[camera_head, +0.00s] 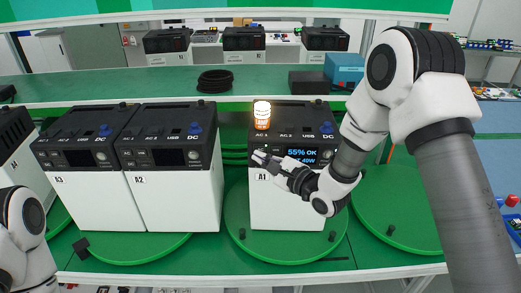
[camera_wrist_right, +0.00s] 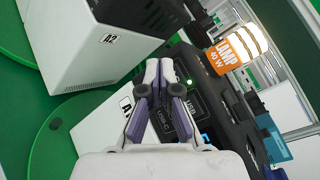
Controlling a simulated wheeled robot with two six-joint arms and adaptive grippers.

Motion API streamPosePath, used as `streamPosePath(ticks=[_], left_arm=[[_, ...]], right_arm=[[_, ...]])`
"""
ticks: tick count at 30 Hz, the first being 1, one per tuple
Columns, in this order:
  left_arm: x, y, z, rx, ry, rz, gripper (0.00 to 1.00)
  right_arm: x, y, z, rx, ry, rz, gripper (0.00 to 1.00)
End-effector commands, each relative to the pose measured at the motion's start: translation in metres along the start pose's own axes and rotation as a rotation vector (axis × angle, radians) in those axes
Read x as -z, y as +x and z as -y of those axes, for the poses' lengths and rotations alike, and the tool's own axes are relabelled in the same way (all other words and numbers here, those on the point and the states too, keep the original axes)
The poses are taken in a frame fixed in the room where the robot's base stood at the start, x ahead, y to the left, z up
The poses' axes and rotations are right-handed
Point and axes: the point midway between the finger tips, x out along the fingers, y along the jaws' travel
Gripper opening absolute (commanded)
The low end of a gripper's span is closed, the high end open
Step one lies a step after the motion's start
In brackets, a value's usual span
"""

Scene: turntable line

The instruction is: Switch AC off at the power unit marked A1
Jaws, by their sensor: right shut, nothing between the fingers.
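The power unit marked A1 (camera_head: 288,205) has a white body and a dark top panel. It stands on a green turntable, and its lit screen (camera_head: 301,157) reads 55% OK and 40 W. A glowing lamp (camera_head: 262,115) with an orange band sits on top at the AC 1 side; the wrist view shows it as a 40 W lamp (camera_wrist_right: 232,52). My right gripper (camera_head: 258,158) is shut and empty at the left part of A1's front panel. In the wrist view its fingertips (camera_wrist_right: 160,70) are beside a small green light (camera_wrist_right: 190,82); contact cannot be told.
Units A2 (camera_head: 180,203) and A3 (camera_head: 90,203) stand to the left on another turntable (camera_head: 135,248). A black cable coil (camera_head: 215,81) and a blue box (camera_head: 344,68) lie on the bench behind. The turntable at right (camera_head: 395,205) has free room.

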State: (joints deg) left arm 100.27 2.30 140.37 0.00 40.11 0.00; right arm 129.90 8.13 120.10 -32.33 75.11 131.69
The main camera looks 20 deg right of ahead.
Motion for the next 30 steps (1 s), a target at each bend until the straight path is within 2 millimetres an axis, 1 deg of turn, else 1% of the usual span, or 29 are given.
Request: streamPosePath(ticks=[9, 30], left_arm=[[0.0, -0.0021, 0.0, 0.0, 0.0, 0.0, 0.33], [0.0, -0.0026, 0.0, 0.0, 0.0, 0.0, 0.33]], right_arm=[[0.0032, 0.0048, 0.0044, 0.001, 0.0, 0.0, 0.0], [0.0061, 0.0084, 0.0065, 0.0, 0.0, 0.0, 0.0]])
